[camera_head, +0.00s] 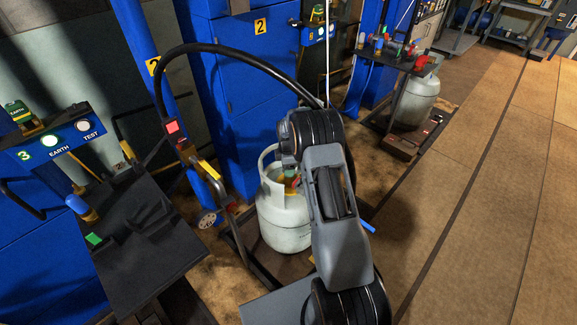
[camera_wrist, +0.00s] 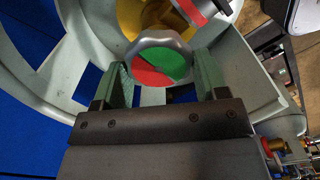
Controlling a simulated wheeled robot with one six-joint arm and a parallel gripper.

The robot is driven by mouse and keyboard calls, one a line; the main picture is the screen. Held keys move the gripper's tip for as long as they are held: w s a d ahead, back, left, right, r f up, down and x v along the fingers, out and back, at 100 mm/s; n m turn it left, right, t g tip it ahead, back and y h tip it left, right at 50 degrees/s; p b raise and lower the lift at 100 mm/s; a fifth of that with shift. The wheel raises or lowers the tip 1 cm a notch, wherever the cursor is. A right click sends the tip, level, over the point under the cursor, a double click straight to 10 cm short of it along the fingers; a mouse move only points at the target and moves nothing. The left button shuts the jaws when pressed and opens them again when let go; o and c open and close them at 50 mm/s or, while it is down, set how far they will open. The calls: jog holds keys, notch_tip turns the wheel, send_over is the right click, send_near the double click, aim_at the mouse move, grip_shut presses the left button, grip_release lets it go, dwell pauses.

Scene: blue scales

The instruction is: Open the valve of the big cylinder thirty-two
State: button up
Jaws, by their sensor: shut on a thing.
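The big white cylinder (camera_head: 284,222) stands upright on the scale in the middle of the head view, partly behind my arm. Its number cannot be read. In the wrist view its pale collar (camera_wrist: 55,85) curves around the valve. The valve knob (camera_wrist: 160,62) has a scalloped silver rim and a red and green face. My gripper (camera_wrist: 163,72) has its two green-padded fingers on either side of the knob and is shut on it. A yellow part (camera_wrist: 140,15) lies behind the knob. In the head view my arm mostly hides the valve and gripper.
A black hose (camera_head: 235,50) arches over the cylinder from a blue post. A yellow-handled bar (camera_head: 208,170) stands close on its left. A dark bench (camera_head: 140,235) is at left. Another white cylinder (camera_head: 418,98) stands at back right. The floor at right is clear.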

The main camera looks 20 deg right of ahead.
jog(key=shift+w+r, duration=0.15)
jog(key=o, duration=0.7)
jog(key=shift+o, duration=1.1)
notch_tip(320, 180, up, 14)
jog(key=p, duration=0.2)
jog(key=shift+f, duration=0.2)
